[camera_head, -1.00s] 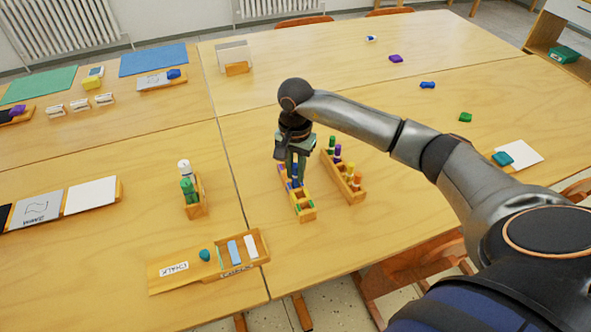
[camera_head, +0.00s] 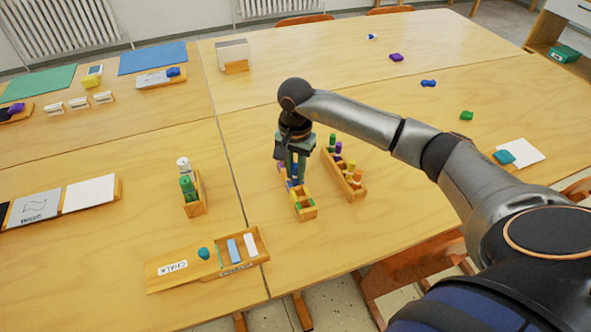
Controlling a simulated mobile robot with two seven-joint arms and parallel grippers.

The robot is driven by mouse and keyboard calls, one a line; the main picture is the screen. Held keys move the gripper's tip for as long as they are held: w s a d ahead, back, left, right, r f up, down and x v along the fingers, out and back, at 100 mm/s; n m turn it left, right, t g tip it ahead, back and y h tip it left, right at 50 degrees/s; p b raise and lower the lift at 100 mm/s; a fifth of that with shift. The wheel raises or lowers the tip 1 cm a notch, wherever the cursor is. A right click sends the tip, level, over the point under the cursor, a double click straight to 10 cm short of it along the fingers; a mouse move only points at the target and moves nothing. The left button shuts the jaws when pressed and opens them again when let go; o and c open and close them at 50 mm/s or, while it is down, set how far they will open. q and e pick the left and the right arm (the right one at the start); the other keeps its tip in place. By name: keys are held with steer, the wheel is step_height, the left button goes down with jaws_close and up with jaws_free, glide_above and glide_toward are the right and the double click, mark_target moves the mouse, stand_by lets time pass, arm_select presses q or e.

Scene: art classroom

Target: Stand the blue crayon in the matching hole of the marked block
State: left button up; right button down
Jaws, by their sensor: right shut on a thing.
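The marked block (camera_head: 306,213) is a long, narrow wooden block with coloured marks, on the table near the middle. My right gripper (camera_head: 296,180) points down over its far half and is shut on the blue crayon (camera_head: 293,183). Little of the crayon shows between and below the fingers, and it looks upright. The fingers hide the hole there, so I cannot tell how deep the crayon sits. My left gripper is not in view.
Close to the right, a wooden rack (camera_head: 357,195) holds upright green, purple, yellow and orange crayons. A holder (camera_head: 196,208) with bottles stands left, and a chalk tray (camera_head: 185,283) lies front left.

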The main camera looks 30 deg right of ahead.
steer(key=shift+f+b, duration=0.35)
stand_by(0.4)
steer(key=c, duration=0.7)
jaws_free()
steer(key=shift+o, duration=1.1)
steer(key=shift+r+p, duration=2.05)
steer(key=shift+r, duration=1)
